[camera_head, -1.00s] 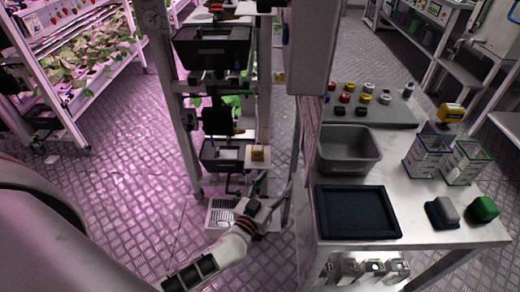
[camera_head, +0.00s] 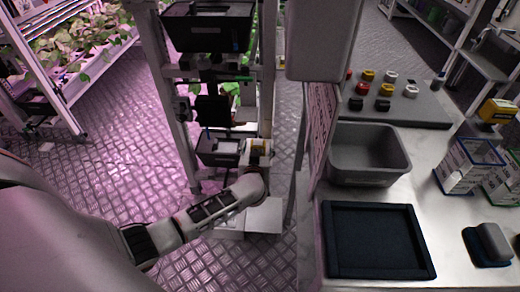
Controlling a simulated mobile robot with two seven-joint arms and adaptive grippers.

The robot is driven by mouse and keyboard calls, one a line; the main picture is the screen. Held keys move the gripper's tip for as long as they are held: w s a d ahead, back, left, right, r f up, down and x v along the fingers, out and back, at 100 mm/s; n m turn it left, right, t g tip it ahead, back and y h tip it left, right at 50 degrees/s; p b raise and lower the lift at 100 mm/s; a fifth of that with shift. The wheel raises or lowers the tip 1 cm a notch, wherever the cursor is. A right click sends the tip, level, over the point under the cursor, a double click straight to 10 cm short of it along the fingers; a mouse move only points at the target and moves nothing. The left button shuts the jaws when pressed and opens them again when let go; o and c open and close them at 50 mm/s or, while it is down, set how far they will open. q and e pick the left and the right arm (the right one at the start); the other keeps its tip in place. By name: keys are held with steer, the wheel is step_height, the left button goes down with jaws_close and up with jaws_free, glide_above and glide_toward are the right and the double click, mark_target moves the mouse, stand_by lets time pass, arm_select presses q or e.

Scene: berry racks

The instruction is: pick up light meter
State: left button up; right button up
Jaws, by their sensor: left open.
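A small yellow device (camera_head: 257,147), which looks like the light meter, is at the lower level of the rack, to the right of a small dark bin. It is partly hidden by my left gripper (camera_head: 257,152). The left arm reaches up to it from the lower left, and the open fingers are at the device. I cannot tell whether they touch it. My right gripper is not in view.
The rack post (camera_head: 266,85) and the dark lower bin (camera_head: 218,148) are close to the left gripper. A white box (camera_head: 264,216) is below.

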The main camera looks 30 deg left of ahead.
arm_select(q)
steer(key=shift+w+a+f+b, duration=0.3)
steer(key=shift+w+f, duration=0.1)
steer(key=shift+w, duration=0.15)
steer(key=shift+w+a+f+b, duration=0.2)
steer(key=shift+w+a+f, duration=0.15)
steer(key=shift+w, duration=0.2)
steer(key=shift+w+r, duration=0.1)
steer(key=shift+r, duration=0.15)
steer(key=c, duration=1.3)
steer(key=shift+c, duration=0.5)
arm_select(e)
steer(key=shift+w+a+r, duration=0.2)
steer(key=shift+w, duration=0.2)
